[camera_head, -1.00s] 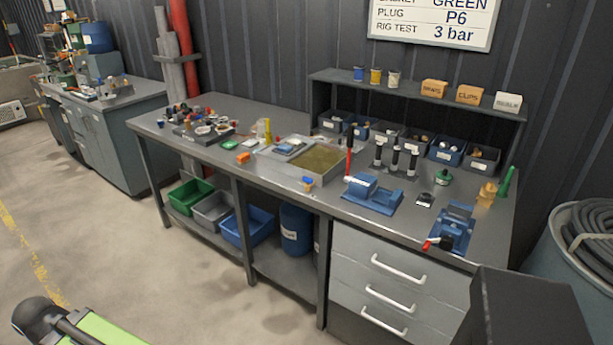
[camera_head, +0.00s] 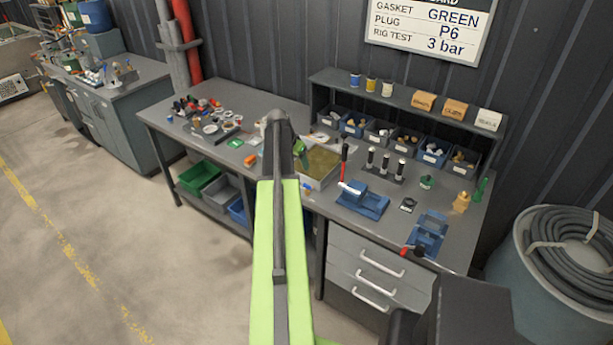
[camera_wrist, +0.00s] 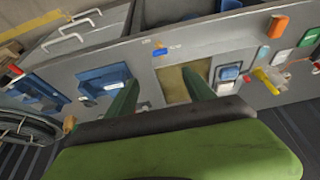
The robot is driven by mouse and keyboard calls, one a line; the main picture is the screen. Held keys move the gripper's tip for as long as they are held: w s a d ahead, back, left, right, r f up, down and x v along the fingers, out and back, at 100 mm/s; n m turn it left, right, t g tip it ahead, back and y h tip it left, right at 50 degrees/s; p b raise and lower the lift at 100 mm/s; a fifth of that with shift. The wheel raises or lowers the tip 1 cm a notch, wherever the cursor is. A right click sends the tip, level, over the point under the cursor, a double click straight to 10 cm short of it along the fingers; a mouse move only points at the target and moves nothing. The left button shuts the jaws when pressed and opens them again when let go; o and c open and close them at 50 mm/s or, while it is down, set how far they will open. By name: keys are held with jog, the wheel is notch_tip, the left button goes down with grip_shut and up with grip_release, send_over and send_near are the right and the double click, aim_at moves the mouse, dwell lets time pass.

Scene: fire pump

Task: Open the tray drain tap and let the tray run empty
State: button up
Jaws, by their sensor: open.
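The tray (camera_head: 334,181) stands on the bench with murky yellow-brown liquid in it. In the wrist view the tray (camera_wrist: 159,90) shows between and beyond my fingers, with liquid in it. The drain tap, with a blue handle (camera_wrist: 161,51), is at the tray's bench-front side; its exact setting is too small to tell. My gripper (camera_head: 301,151) is above the tray's left part. In the wrist view its green fingers (camera_wrist: 161,77) are apart, with nothing held, and do not visibly touch the tap.
A blue fixture (camera_head: 362,201) with a red-handled tool stands right of the tray. A blue vise (camera_head: 428,238) is near the right end. An orange block (camera_head: 250,160) and a parts tray (camera_head: 213,136) lie to the left. Bins line the back shelf. The floor at left is clear.

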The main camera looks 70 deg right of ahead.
aim_at(307, 185)
jog(key=b+x, duration=1.6)
jog(key=x, duration=0.1)
jog(key=shift+w+f, duration=0.15)
jog(key=shift+w, duration=0.05)
jog(key=shift+s+d+f, duration=0.1)
jog(key=shift+f, duration=0.1)
jog(key=shift+r, duration=0.1)
grip_shut()
